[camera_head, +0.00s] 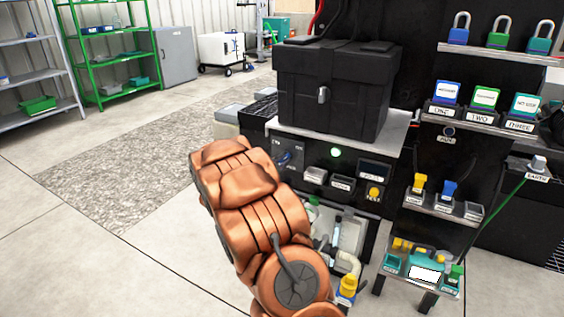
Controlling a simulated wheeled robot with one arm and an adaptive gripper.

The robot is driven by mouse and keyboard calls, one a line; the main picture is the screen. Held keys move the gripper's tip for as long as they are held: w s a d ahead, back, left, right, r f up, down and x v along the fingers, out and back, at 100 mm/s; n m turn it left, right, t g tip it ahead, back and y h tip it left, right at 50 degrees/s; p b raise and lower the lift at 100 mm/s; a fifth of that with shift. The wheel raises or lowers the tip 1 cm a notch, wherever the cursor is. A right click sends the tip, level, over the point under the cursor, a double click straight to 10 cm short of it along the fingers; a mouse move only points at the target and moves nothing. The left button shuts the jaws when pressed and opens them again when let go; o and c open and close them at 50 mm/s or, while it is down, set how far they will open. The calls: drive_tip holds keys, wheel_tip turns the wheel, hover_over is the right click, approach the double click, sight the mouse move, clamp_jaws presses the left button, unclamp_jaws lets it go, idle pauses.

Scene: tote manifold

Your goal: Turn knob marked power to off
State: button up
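The dark control panel (322,163) is on the front of the bench unit under the black box. A blue knob (284,157) sits at the panel's left side, with small white markings above it that are too small to read for certain. Its exact pointing direction is unclear. My copper-coloured arm stands in front of the panel's lower left, close to the knob in the picture. My gripper and its fingertips do not show.
A black lidded box (340,85) stands on top of the unit. A yellow knob (374,193) is at the panel's right. Pipes and valves (347,240) are below. A rack with padlocks (497,40) and tags stands right. Open floor (70,235) lies left.

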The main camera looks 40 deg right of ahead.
clamp_jaws()
drive_tip(key=shift+r+n+p, duration=0.15)
drive_tip(key=shift+n+p, duration=0.15)
drive_tip(key=shift+p, duration=0.6)
drive_tip(key=n+p, duration=1.7)
drive_tip(key=p, duration=0.4)
drive_tip(key=shift+w+a+p, duration=0.1)
drive_tip(key=shift+w+p, duration=0.05)
drive_tip(key=shift+p, duration=0.15)
drive_tip(key=shift+n, duration=0.3)
drive_tip(key=o, duration=0.6)
unclamp_jaws()
